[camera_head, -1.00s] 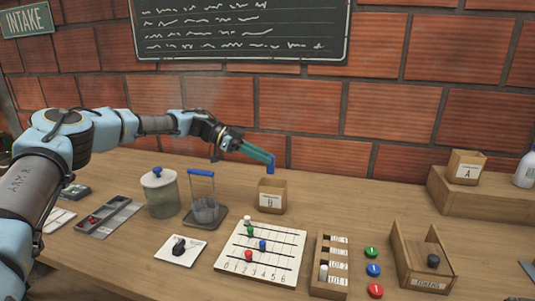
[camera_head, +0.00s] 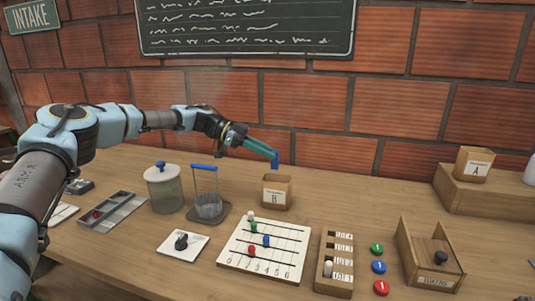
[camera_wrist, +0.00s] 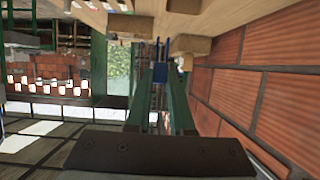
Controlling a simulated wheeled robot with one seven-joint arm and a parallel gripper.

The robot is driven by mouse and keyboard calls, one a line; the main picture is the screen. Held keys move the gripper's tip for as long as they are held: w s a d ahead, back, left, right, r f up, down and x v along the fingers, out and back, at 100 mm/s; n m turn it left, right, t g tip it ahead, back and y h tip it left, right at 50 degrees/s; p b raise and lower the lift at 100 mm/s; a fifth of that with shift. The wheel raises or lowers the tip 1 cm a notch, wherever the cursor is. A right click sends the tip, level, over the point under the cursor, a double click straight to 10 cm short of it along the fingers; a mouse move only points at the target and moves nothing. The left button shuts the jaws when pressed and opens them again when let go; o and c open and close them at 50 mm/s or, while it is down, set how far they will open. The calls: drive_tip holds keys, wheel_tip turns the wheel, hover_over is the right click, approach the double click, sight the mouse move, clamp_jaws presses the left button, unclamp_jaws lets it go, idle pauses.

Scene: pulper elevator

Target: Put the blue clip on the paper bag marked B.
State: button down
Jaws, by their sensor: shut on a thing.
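The paper bag marked B (camera_head: 276,196) stands upright and open-topped on the table. My gripper (camera_head: 268,153), with long green fingers, reaches in from the left above it. It is shut on the blue clip (camera_head: 275,160), which hangs at the fingertips. The clip appears just above the bag's rim with a small gap in the head view; I cannot tell its exact depth relative to the bag. In the wrist view the clip (camera_wrist: 160,72) sits between the ends of the fingers (camera_wrist: 161,100). The bag is not clearly recognisable in the wrist view.
A blue-handled wire holder (camera_head: 207,207) and a lidded jar (camera_head: 165,192) stand left of the bag. A peg board (camera_head: 232,266) lies in front. A bag marked A (camera_head: 475,165) stands on a wooden block (camera_head: 500,203) at right. The brick wall rises behind.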

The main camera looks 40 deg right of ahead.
drive_tip(key=shift+f+b, duration=3.4)
drive_tip(key=shift+f, duration=0.3)
drive_tip(key=c, duration=0.7)
unclamp_jaws()
drive_tip(key=b+v, duration=0.2)
drive_tip(key=v, duration=0.8)
drive_tip(key=shift+w+a+r, duration=0.2)
drive_tip(key=shift+w, duration=0.1)
